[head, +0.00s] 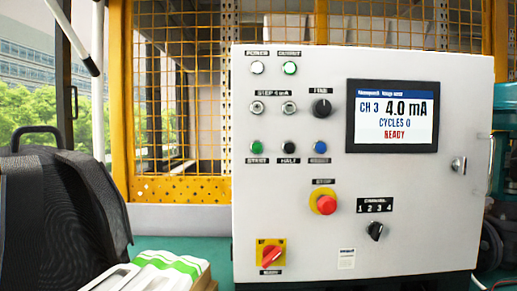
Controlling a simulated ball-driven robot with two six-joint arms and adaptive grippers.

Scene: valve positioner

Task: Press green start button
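The green start button (256,147) is on the left of the control panel (300,220), in the row below the step switches. A label below it seems to read START. A black button (289,147) and a blue button (320,147) sit to its right in the same row. Nothing covers the green button. The panel screen (392,115) reads CH 3, 4.0 mA, CYCLES 0 and READY. Neither of my grippers shows in the head view.
A red stop button (326,204) on a yellow base, a red rotary switch (271,253) and a black channel knob (376,231) are lower on the panel. A black bag-like object (60,200) stands at the left. A yellow mesh fence (180,100) is behind.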

